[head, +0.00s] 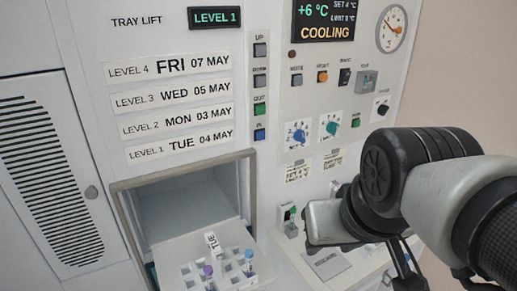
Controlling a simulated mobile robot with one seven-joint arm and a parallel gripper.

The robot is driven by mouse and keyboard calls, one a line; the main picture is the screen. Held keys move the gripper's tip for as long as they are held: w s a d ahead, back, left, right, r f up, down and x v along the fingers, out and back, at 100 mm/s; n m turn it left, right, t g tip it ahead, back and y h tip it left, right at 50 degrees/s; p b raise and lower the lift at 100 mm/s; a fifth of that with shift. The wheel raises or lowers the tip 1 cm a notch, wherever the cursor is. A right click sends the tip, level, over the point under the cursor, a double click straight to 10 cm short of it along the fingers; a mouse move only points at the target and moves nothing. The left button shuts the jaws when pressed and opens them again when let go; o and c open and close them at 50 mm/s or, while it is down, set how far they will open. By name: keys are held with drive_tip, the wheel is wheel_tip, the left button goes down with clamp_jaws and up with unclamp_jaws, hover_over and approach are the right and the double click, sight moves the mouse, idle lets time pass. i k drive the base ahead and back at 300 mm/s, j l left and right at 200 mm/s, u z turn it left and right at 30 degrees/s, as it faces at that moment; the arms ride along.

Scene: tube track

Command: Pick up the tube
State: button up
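Two capped tubes stand in a pale tray (178,252) that sticks out of the open bay low on the machine. One tube has a purple cap (208,271) and stands at the left. The other has a blue cap (249,255) and stands at the right. A tag reading TUE stands at the back of the tray. My arm comes in from the right, and my gripper (405,268) points down near the bottom edge, right of the tray and apart from both tubes. Its fingertips are partly hidden or cut off, so its opening is unclear.
The bay frame (183,171) surrounds the tray's opening. Level labels and a LEVEL 1 display (214,17) are above it. A control panel with buttons and knobs (298,133) fills the right. A small green-topped item (291,214) stands between tray and arm.

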sight(293, 209)
drive_tip(key=l+u, duration=0.3)
drive_tip(key=l, duration=0.2)
drive_tip(key=l+u, duration=0.3)
drive_tip(key=l, duration=0.15)
drive_tip(key=l+u, duration=0.2)
drive_tip(key=l, duration=0.2)
